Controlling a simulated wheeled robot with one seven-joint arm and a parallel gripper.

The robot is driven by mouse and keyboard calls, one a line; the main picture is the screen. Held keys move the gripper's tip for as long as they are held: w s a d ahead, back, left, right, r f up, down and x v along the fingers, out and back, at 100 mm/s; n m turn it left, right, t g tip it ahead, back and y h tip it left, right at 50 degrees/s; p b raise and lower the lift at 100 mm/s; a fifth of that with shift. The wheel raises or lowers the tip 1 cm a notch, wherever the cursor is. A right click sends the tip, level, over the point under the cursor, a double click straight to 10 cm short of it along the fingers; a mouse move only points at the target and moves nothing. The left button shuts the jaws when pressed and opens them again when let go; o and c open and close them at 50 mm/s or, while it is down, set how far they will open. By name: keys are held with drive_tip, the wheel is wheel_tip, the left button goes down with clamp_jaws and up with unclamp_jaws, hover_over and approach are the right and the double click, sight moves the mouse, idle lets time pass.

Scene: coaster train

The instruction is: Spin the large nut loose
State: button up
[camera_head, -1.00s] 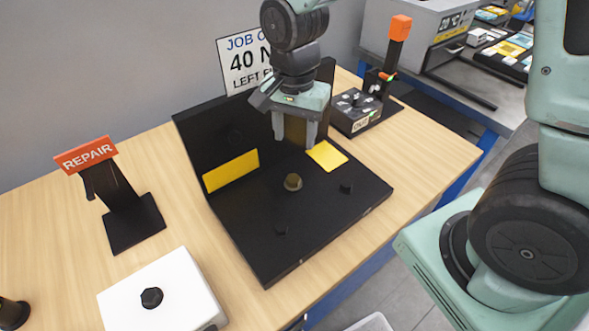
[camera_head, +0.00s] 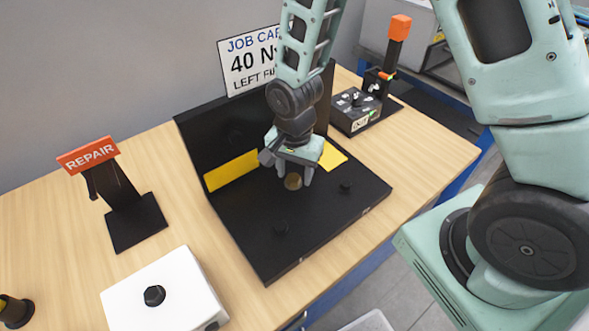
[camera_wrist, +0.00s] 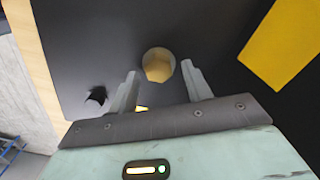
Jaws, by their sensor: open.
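The large nut (camera_head: 293,181) is a brass-coloured piece on the black fixture's base plate (camera_head: 300,222). It also shows in the wrist view (camera_wrist: 158,65), just beyond the fingertips and roughly centred between them. My gripper (camera_head: 290,180) points down over the nut with its fingers apart, one on each side. In the wrist view my gripper (camera_wrist: 160,75) is open and empty. I cannot tell whether either finger touches the nut.
Two small dark knobs (camera_head: 346,186) (camera_head: 281,229) stand on the plate. Yellow patches (camera_head: 231,170) mark the fixture. A REPAIR stand (camera_head: 130,215) and a white box (camera_head: 175,298) with a black knob are at left. A black control box (camera_head: 357,110) stands behind right.

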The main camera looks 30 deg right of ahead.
drive_tip(key=c, duration=1)
drive_tip(key=shift+n, duration=0.3)
drive_tip(key=n, duration=0.4)
drive_tip(key=shift+w+a, duration=0.1)
drive_tip(key=shift+a, duration=0.05)
drive_tip(key=n, duration=0.5)
drive_tip(key=shift+a+n, duration=0.15)
drive_tip(key=shift+n, duration=0.25)
drive_tip(key=n, duration=0.3)
drive_tip(key=shift+a+n, duration=0.1)
drive_tip(key=shift+n, duration=0.2)
drive_tip(key=n, duration=0.3)
drive_tip(key=shift+a+r+n, duration=0.1)
drive_tip(key=shift+a+n, duration=0.05)
drive_tip(key=shift+n, duration=0.25)
drive_tip(key=n, duration=0.3)
drive_tip(key=n+p, duration=0.1)
drive_tip(key=n, duration=0.1)
drive_tip(key=shift+s+a+n, duration=0.1)
drive_tip(key=shift+s+n, duration=0.1)
drive_tip(key=shift+n, duration=0.2)
